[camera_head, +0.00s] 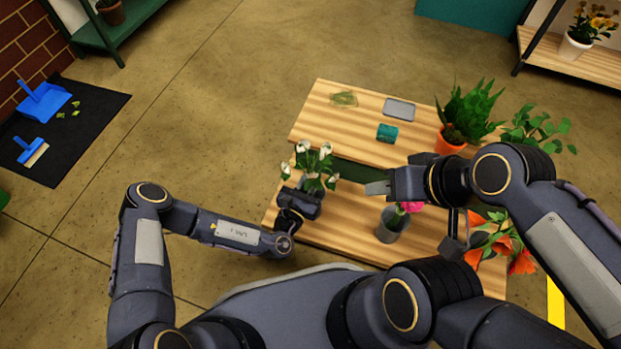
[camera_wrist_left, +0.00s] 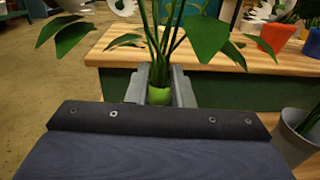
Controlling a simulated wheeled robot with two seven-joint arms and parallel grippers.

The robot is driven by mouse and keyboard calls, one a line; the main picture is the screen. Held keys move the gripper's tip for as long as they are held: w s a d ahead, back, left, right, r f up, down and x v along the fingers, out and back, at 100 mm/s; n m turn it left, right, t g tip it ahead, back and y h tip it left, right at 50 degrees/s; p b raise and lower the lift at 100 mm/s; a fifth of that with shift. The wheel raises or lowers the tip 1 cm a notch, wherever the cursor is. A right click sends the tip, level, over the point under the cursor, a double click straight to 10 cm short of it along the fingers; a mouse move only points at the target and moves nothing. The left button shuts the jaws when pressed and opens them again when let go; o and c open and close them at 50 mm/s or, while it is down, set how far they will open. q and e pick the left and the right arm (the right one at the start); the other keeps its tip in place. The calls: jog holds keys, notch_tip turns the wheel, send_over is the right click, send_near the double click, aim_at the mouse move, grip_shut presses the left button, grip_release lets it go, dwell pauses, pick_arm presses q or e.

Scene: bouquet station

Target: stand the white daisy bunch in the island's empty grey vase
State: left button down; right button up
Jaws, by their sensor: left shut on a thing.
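The daisy bunch (camera_head: 313,162) has white blooms and green leaves. My left gripper (camera_head: 302,196) is shut on it and holds it upright near the left end of the wooden island. In the left wrist view, its green stem base (camera_wrist_left: 159,94) sits between the finger pads (camera_wrist_left: 160,88); the blooms are mostly cut off at the top. A grey vase (camera_head: 390,228) stands right of the left gripper, with a pink flower at its mouth. Its rim also shows in the left wrist view (camera_wrist_left: 297,142), with a green stem in it. I see no clearly empty grey vase. My right gripper (camera_head: 378,188) is above the island.
The island's back tier (camera_head: 345,125) bears a grey tray (camera_head: 399,108), a teal block (camera_head: 387,133) and a plant in an orange pot (camera_head: 450,141). Orange flowers (camera_head: 497,246) are at the right, partly behind my right arm.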

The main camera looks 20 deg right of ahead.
pick_arm(q)
jog(key=shift+f, duration=0.35)
dwell(0.3)
jog(key=c, duration=1.2)
grip_release()
jog(key=shift+s, duration=0.1)
